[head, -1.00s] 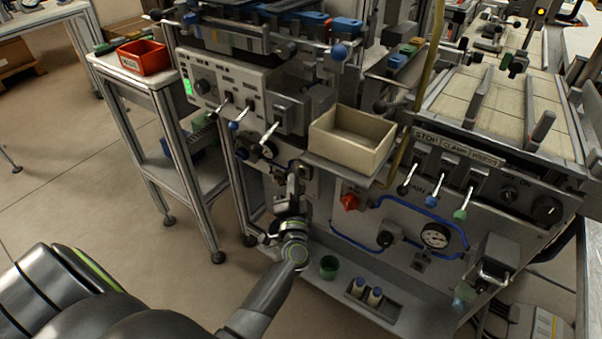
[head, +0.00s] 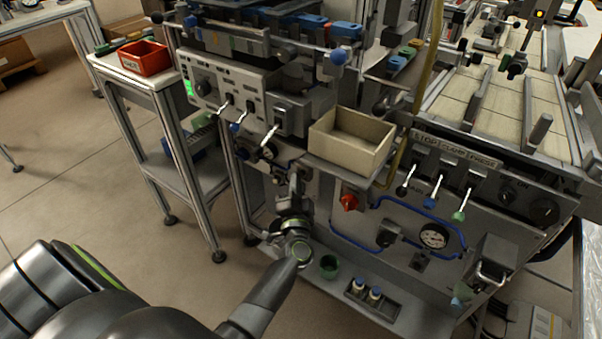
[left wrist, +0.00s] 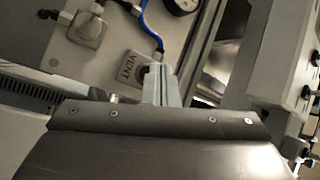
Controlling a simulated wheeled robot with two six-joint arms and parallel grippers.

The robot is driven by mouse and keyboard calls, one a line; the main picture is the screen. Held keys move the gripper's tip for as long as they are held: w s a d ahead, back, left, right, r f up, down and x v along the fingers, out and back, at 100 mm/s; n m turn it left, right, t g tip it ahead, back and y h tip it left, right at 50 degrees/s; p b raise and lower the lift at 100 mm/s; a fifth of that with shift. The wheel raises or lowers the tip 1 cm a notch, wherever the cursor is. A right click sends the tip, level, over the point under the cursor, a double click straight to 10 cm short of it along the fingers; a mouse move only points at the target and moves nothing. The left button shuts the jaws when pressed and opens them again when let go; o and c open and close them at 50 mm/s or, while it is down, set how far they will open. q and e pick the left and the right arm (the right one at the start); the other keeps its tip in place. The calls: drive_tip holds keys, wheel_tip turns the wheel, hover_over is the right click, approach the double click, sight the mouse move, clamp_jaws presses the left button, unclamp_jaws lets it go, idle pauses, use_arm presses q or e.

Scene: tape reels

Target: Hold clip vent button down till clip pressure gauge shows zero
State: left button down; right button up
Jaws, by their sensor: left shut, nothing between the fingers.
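My left gripper (head: 293,182) reaches up against the left machine panel, below a small round gauge (head: 268,150). In the left wrist view its closed fingers (left wrist: 163,78) are together and empty, with their tips at the panel beside a plate marked VENT (left wrist: 132,66). The vent button itself is hidden by the fingers, so I cannot tell whether it is pressed. Part of a dark gauge (left wrist: 183,4) shows at the top of the wrist view. Its needle cannot be read, and the gauge in the head view is too small to read. My right gripper is not in view.
A second gauge (head: 434,236) sits on the right panel among blue hoses (head: 350,240). A beige bin (head: 352,138) juts out right of my gripper. A green cup (head: 329,266) stands on the lower shelf. A red bin (head: 144,58) is on the side table.

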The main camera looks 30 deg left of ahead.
use_arm(q)
drive_tip(key=shift+w+p, duration=0.3)
drive_tip(key=shift+w, duration=0.1)
idle(0.3)
drive_tip(key=shift+s+p, duration=0.6)
drive_tip(key=shift+s, duration=0.2)
drive_tip(key=s+p, duration=0.1)
drive_tip(key=s, duration=0.2)
drive_tip(key=s+p, duration=0.1)
drive_tip(key=s, duration=0.1)
drive_tip(key=shift+a+p, duration=0.25)
drive_tip(key=shift+p, duration=0.05)
